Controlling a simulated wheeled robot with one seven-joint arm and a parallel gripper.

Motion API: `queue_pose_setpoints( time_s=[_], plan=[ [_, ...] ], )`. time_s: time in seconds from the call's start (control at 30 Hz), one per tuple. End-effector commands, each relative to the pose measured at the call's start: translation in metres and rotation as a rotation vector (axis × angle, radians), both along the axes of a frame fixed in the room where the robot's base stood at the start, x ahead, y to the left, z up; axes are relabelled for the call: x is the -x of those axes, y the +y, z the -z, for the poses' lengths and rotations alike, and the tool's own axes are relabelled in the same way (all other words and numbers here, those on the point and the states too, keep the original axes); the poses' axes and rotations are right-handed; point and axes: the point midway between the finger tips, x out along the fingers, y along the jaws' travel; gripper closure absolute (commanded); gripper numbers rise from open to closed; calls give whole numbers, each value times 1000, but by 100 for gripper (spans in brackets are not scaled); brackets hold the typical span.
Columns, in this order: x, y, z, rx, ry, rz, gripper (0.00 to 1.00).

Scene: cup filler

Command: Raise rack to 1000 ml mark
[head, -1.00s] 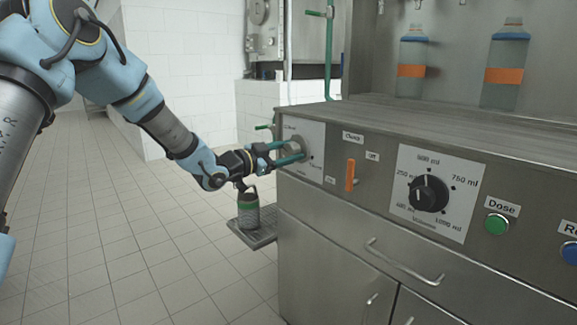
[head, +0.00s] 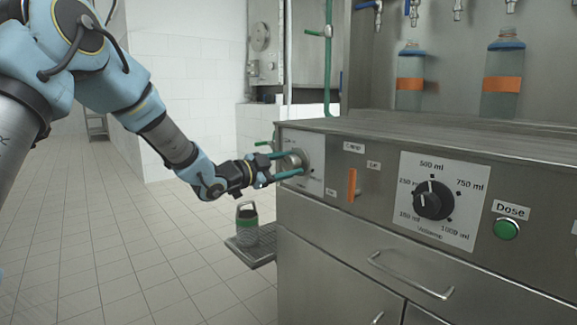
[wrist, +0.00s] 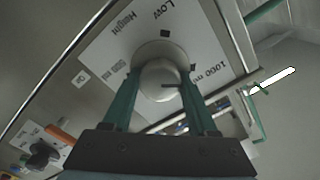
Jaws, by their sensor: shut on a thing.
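The rack (head: 262,257), a dark grated shelf, sticks out low from the left end of the steel cabinet. My gripper (head: 287,165) is shut on the round metal height knob (head: 294,158) on the left panel. The wrist view shows the green fingers (wrist: 160,88) on both sides of the knob (wrist: 158,80). The plate (wrist: 205,45) around it reads Low, Height and 1000 ml, with another blurred ml label on the left. I cannot tell clearly which mark the knob points to.
To the right are an orange lever (head: 352,186), a black volume dial (head: 433,200) and a green Dose button (head: 506,229). Two bottles (head: 411,78) stand above the counter. A green-handled pipe valve (head: 264,143) is behind my gripper. The floor at left is clear.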

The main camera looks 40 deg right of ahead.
Motion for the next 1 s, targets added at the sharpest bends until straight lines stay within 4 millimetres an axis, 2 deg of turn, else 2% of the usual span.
queue_pose_setpoints(
  time_s=[0.07,0.1,0.33,0.67,0.77,1.0],
  plan=[
    [-1,0,1,-3,1,-1,97],
    [0,0,1,-3,1,-1,37],
    [0,0,1,-1,1,-1,12],
    [-1,5,0,-1,1,-1,12],
    [-2,17,0,-2,0,-2,12],
    [-5,65,0,-2,0,-3,12]
  ],
)
